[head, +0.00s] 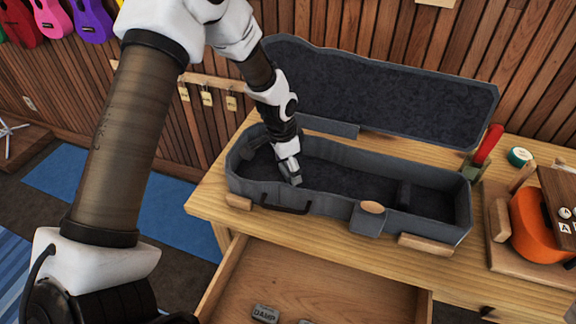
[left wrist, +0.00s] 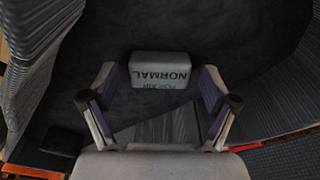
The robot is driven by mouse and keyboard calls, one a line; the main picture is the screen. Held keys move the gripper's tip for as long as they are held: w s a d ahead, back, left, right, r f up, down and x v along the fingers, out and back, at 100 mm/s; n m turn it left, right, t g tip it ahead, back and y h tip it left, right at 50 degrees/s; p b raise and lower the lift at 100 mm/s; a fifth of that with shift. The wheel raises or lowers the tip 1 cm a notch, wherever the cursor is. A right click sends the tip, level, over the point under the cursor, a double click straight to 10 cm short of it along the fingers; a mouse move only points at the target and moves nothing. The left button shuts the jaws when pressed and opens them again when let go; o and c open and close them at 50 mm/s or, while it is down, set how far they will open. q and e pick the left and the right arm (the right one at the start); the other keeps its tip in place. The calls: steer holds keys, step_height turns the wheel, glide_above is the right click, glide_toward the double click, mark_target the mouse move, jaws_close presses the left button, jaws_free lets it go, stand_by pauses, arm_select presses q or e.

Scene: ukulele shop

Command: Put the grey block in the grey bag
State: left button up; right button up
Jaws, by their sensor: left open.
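The grey bag is an open dark grey ukulele case (head: 335,201) on the wooden bench, its lid (head: 385,95) raised at the back. My left gripper (head: 292,178) reaches down into the left part of the case. In the left wrist view a light grey block (left wrist: 160,70) with the word NORMAL lies on the dark lining inside the case. The open fingers of the left gripper (left wrist: 158,88) stand on either side of it, with a gap at each side. In the head view the gripper hides this block. My right gripper is not in view.
An open wooden drawer (head: 330,282) below the bench holds a grey block marked DAMP (head: 265,313) and another at its front edge. A red-handled tool (head: 488,145), a green tape roll (head: 519,156) and an orange ukulele (head: 540,230) are on the right.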

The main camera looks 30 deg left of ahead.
mark_target(283, 170)
arm_select(q)
steer(key=shift+r, duration=0.1)
step_height(283, 170, up, 12)
steer(key=s, duration=0.1)
steer(key=shift+s+a, duration=0.15)
steer(key=shift+a, duration=0.2)
